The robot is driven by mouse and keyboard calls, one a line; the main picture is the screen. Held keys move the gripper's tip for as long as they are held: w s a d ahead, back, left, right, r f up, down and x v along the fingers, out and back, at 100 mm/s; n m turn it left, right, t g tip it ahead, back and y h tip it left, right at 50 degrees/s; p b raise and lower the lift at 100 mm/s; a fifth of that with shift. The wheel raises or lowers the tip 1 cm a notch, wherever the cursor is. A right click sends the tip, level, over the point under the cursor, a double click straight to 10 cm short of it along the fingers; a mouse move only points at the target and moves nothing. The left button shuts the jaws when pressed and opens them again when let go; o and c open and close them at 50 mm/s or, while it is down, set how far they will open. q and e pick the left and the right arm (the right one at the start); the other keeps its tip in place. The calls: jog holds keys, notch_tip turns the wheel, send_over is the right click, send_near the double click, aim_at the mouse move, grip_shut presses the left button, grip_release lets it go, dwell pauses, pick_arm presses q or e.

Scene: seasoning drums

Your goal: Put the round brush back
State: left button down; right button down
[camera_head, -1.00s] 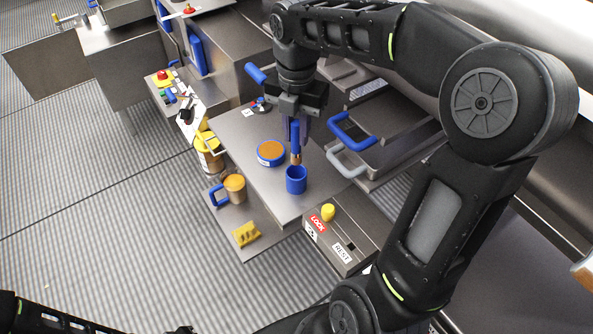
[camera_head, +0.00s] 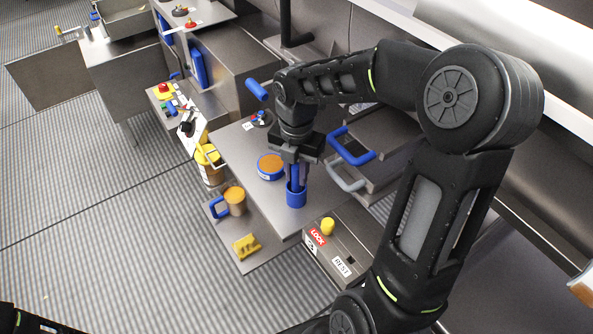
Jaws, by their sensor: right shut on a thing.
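My right gripper (camera_head: 298,176) is shut on the round brush (camera_head: 293,172), whose blue handle shows between the fingers. The brush points down over the blue cup (camera_head: 296,199), which stands near the front edge of the steel table. Its tip is hidden and appears to be inside the cup; I cannot tell how deep it is. My left gripper is out of view; only part of that arm shows at the bottom left corner.
A round blue tub with orange contents (camera_head: 271,166) stands close left of the cup. A blue-handled mug (camera_head: 234,200) and a yellow block (camera_head: 246,246) sit on the lower shelf. Blue (camera_head: 352,147) and grey handles are close right. A yellow knob (camera_head: 327,226) is in front.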

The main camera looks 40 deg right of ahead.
jog(key=c, duration=1.3)
grip_release()
jog(key=shift+r, duration=0.1)
notch_tip(320, 180, up, 12)
jog(key=shift+b, duration=0.45)
